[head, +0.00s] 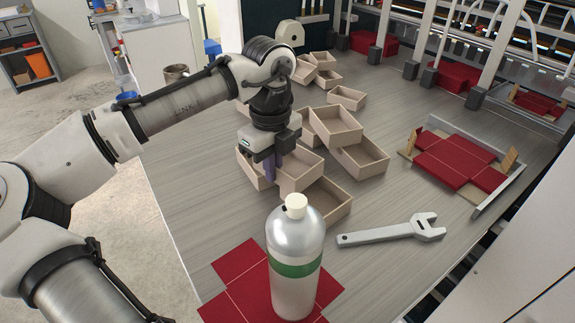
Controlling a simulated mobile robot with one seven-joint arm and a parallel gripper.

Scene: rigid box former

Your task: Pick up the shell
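No single thing is marked as the shell. Several pale beige open boxes that could be shells lie in a loose pile on the grey worktop (190,190). My gripper (268,170) points down at the left part of this pile. It is over or beside an open box (296,168), and I cannot tell whether it touches a wall. A dark purplish part shows at its fingers; whether this is a finger or something held is unclear. The gap between the fingers is hidden. Another open box (335,127) rests tilted on its neighbours to the right.
A silver bottle (294,250) with a green band stands in front on a flat red blank (235,290). A grey wrench (390,232) lies right of it. A red blank (460,160) sits in a frame at right. Machine posts line the back.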

